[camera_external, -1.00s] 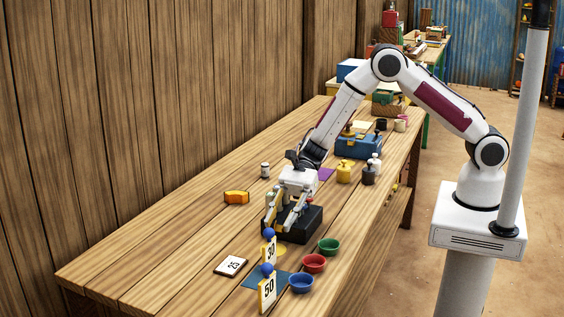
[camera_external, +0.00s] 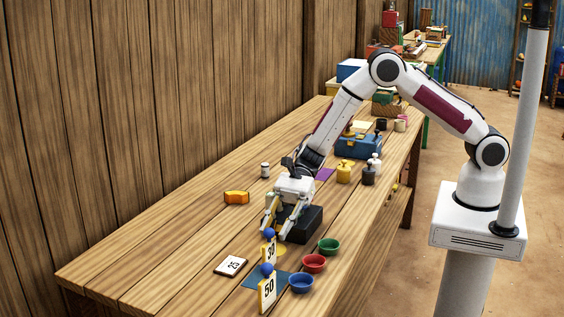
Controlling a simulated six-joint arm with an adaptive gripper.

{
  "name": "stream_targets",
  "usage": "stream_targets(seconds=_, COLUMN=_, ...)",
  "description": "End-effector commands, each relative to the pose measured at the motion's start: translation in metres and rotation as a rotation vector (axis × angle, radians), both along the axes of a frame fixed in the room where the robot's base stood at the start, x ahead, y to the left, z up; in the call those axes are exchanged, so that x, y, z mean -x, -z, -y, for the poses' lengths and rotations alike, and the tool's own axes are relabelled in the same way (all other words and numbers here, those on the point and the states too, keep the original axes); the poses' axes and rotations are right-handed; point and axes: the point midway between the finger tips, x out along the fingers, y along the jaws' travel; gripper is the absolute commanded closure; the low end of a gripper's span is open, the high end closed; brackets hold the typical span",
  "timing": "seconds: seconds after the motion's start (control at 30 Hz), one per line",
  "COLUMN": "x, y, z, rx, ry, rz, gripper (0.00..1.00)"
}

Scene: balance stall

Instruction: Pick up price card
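A white price card marked 25 (camera_external: 231,265) lies flat on the table at the front left. A card marked 30 (camera_external: 270,251) stands upright with a blue ball at its top, just below my gripper in the picture. A card marked 50 (camera_external: 267,291) stands upright in front of it, also with a blue ball. My gripper (camera_external: 275,232) points down above the table behind the 30 card, its fingers apart. It appears empty. Whether the fingers touch the 30 card's ball cannot be told.
A black block-like base (camera_external: 304,224) is right beside my gripper. Green (camera_external: 328,246), red (camera_external: 314,263) and blue (camera_external: 301,282) bowls stand to the right of the cards. A blue mat (camera_external: 254,281) lies near the cards. An orange object (camera_external: 236,197) lies left.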

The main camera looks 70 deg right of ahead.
Motion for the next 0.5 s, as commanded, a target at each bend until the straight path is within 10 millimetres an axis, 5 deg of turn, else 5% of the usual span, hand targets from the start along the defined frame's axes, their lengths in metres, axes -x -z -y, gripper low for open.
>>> stream_targets(seconds=0.5, x=0.002, y=0.019, z=-0.043, rx=0.001, ry=0.000, rz=0.000, gripper=0.72)
